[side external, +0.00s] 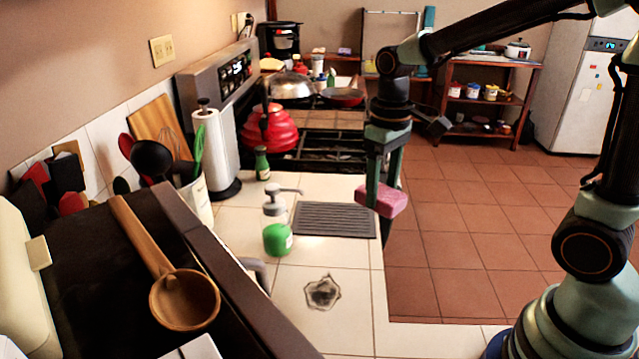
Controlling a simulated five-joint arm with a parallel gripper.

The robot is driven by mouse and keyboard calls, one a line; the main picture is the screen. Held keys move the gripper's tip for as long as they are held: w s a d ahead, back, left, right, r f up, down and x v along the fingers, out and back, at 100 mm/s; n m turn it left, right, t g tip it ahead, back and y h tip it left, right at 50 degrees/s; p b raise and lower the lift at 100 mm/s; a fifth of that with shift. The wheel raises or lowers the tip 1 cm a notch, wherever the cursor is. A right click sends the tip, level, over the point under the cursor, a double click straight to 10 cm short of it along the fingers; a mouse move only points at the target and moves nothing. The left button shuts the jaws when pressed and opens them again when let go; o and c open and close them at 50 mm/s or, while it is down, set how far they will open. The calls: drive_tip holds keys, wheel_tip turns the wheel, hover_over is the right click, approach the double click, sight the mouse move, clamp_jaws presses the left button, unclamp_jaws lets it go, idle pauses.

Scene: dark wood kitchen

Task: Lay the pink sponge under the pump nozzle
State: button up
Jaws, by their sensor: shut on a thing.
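The pink sponge (382,199) is held between the fingers of my gripper (382,192). My gripper points down and is shut on the sponge, near the right edge of the tiled counter. The soap pump bottle (277,233) stands upright on the counter to the left of the sponge. It has green soap in its lower part, and its grey nozzle (288,190) points right, toward my gripper. A dark grey ribbed mat (334,220) lies on the counter between the bottle and the sponge. Whether the sponge touches the counter is hard to tell.
A small green bottle (262,163) and a paper towel roll (214,150) stand behind the pump bottle. A red kettle (269,130) is on the stove. A wooden ladle (184,298) lies at front left. A dark-edged patch (322,292) marks the clear front tiles.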

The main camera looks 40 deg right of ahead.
drive_tip(key=shift+s+d+f+m, duration=0.15)
drive_tip(key=shift+s+f+m, duration=0.1)
drive_tip(key=shift+s+m, duration=0.45)
drive_tip(key=w+a+r+n, duration=0.3)
drive_tip(key=w+n, duration=0.6)
drive_tip(key=w, duration=0.1)
wheel_tip(320, 180, down, 20)
drive_tip(key=shift+r, duration=0.1)
drive_tip(key=shift+f, duration=0.2)
drive_tip(key=o, duration=1.4)
drive_tip(key=shift+o, duration=0.2)
